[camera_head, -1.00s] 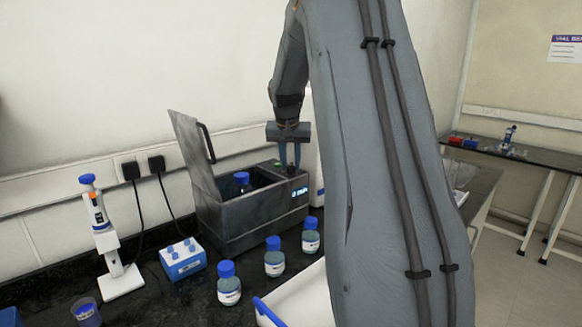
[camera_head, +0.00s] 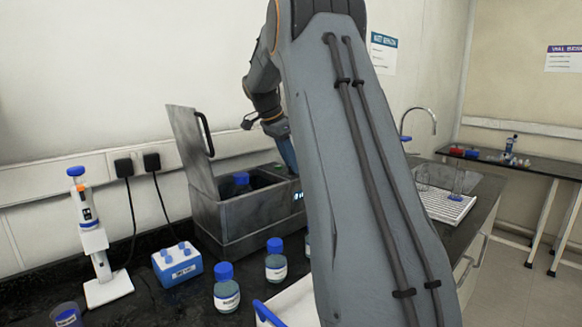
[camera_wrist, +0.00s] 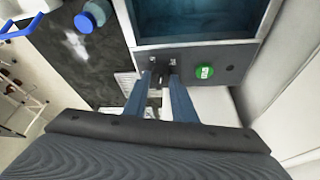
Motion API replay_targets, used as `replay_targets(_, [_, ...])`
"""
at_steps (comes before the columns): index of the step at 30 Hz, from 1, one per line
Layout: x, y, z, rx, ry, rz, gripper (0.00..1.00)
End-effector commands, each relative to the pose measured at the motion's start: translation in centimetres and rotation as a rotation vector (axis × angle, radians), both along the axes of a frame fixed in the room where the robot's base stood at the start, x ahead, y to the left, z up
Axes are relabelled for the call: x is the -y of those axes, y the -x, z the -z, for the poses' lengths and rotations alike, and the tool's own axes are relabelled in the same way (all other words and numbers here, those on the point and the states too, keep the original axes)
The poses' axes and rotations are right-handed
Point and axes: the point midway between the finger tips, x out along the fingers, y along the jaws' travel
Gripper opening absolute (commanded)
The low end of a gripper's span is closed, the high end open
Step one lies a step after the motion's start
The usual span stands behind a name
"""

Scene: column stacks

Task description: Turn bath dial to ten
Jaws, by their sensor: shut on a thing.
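The grey water bath (camera_head: 240,215) stands on the dark bench with its lid (camera_head: 187,150) up. Its display glows at the right of the front, partly behind my arm. A bottle with a blue cap (camera_head: 242,180) stands inside. My gripper (camera_head: 293,168) points down at the right end of the bath top, seen edge-on. In the wrist view my gripper (camera_wrist: 161,80) has its blue fingers shut on the small dark dial (camera_wrist: 161,73) on the bath's panel, next to a green button (camera_wrist: 204,72). The fingers hide most of the dial, and I cannot read its setting.
Several blue-capped bottles (camera_head: 227,290) stand in front of the bath. A blue tube rack (camera_head: 177,264) and a pipette on a stand (camera_head: 95,245) are at the left. A white tray (camera_head: 290,305) lies at the front. A sink and drying rack (camera_head: 445,207) are at the right.

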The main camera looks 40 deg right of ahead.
Motion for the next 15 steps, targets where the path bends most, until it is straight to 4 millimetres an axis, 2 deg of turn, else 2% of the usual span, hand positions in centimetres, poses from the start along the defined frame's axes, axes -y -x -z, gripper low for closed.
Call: replay_targets(15, [0.11, -0.45, 0.01, 0.002, -0.002, 0.438, 0.02])
